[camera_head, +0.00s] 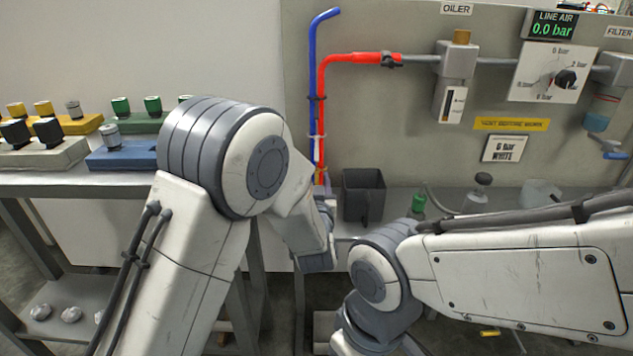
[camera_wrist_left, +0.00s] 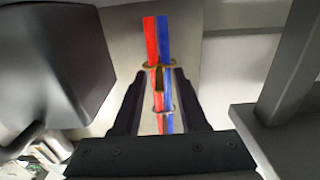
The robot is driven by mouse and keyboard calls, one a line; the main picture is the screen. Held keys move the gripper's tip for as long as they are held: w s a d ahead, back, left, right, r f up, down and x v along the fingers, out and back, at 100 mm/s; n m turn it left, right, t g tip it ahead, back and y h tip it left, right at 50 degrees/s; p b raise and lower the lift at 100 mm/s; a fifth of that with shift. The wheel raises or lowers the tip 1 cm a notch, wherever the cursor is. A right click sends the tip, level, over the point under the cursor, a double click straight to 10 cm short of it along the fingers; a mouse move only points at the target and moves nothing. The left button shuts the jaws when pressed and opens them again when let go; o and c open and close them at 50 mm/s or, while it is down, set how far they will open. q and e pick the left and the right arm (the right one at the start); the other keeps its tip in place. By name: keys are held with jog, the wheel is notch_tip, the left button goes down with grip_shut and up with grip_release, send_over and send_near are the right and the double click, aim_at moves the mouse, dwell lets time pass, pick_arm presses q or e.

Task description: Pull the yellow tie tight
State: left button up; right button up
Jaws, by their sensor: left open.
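A red hose (camera_head: 321,120) and a blue hose (camera_head: 312,70) run side by side down the grey panel. In the left wrist view the yellow tie (camera_wrist_left: 159,78) is around both hoses, its short tail between the jaws. In the head view a small yellow bit shows (camera_head: 327,180), mostly hidden by my arm. A white tie (camera_head: 317,137) and a black tie (camera_head: 316,97) also go around the hoses. My left gripper (camera_wrist_left: 158,76) is open, with a finger on each side of the hoses. Contact with the tail cannot be told. My right gripper is out of sight.
A dark open bin (camera_head: 363,197) stands right beside the hoses, on the grey shelf. A green-capped bottle (camera_head: 418,204) and other small items are farther right. Valve blocks (camera_head: 45,155) stand on the left table. Panel fittings (camera_head: 455,75) stick out at upper right.

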pick_arm(q)
grip_shut()
dwell(1.3)
